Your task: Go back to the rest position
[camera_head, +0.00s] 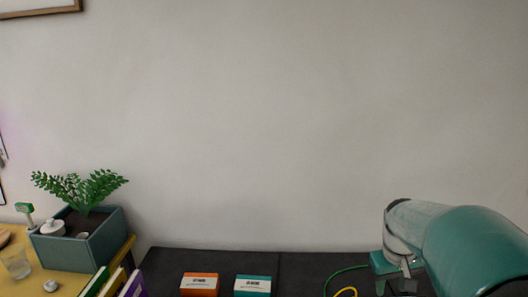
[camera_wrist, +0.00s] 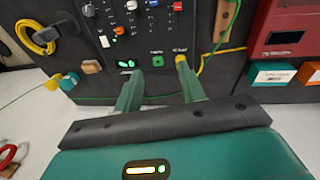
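My gripper (camera_wrist: 158,72) shows in the wrist view as two green fingers reaching up from a dark bar. The fingers stand apart with a clear gap, and nothing is held between them. They point at a dark panel (camera_wrist: 210,70) with knobs and sockets. A green socket (camera_wrist: 158,61) lies beyond the gap. A yellow piece (camera_wrist: 180,59) shows at the right fingertip; I cannot tell whether they touch. In the head view my teal arm is at the lower right, and the gripper's fingers cannot be made out there.
A yellow cable coil (camera_wrist: 36,37) is at the panel's left. A red unit (camera_wrist: 290,32) and a teal box (camera_wrist: 272,73) are at the right. In the head view, an orange box (camera_head: 199,284) stands on the dark bench, and a planter (camera_head: 75,252) on the yellow table.

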